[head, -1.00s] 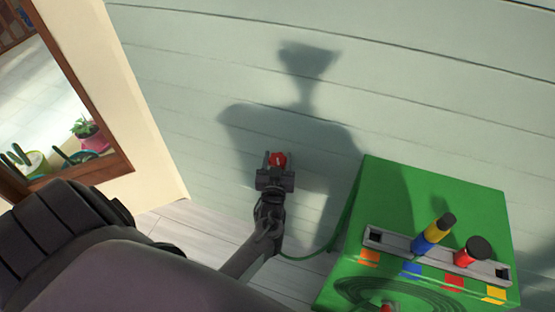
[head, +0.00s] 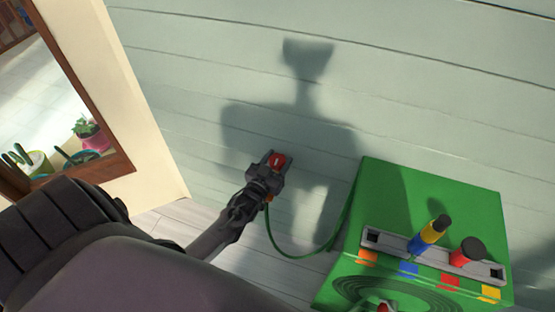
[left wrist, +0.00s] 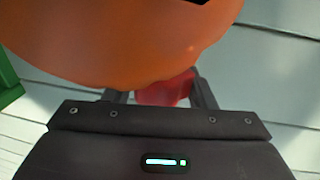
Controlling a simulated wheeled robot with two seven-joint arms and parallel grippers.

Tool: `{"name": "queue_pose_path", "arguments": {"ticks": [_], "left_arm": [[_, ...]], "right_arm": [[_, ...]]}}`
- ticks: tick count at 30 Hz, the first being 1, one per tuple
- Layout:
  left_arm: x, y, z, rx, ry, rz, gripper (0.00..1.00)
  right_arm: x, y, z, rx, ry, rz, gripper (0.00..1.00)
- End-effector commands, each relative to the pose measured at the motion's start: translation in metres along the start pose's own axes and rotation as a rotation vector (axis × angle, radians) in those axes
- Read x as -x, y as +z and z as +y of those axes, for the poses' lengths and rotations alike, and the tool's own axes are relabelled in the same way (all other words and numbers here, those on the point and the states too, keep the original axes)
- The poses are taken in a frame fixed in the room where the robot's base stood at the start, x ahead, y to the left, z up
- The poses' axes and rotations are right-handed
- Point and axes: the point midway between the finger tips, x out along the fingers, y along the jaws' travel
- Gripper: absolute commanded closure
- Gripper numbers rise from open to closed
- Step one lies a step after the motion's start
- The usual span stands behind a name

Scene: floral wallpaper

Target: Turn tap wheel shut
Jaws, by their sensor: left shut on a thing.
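The red tap wheel (head: 276,161) with a small white mark is at the pale plank wall in the head view. My left gripper (head: 272,163) is shut on it, its dark fingers on either side. In the left wrist view the red wheel (left wrist: 165,90) shows between the two fingers (left wrist: 163,92), partly hidden by a large rounded orange part (left wrist: 120,45) close to the camera. A bit of orange also shows below the gripper in the head view. The tap's body is mostly hidden. My right gripper is not identifiable in view.
A green hose (head: 300,256) runs from below the tap to a green box (head: 395,185) at the right. The box bears a grey rack (head: 385,242) with coloured cylinders. A framed opening with potted cacti (head: 35,160) is at the left.

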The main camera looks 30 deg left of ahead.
Motion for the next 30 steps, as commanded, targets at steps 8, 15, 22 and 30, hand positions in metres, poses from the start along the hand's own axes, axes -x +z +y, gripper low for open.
{"name": "queue_pose_path", "arguments": {"ticks": [8,15,22,30], "left_arm": [[0.0002,0.0009,-0.0002,-0.002,0.102,-0.001,0.72],[0.0001,0.0004,0.0000,-0.001,0.123,0.000,0.71],[0.0000,0.0003,0.0001,0.000,0.122,0.000,0.71],[0.0000,0.0002,0.0001,0.000,0.121,0.000,0.27]], "right_arm": [[-0.0005,-0.0024,-0.0001,0.000,0.000,0.001,0.64],[0.0013,-0.0091,-0.0001,0.000,0.000,0.013,0.64],[0.0010,-0.0076,-0.0001,0.000,0.000,0.010,0.64],[0.0005,-0.0031,-0.0005,0.000,-0.001,0.002,0.64]]}}
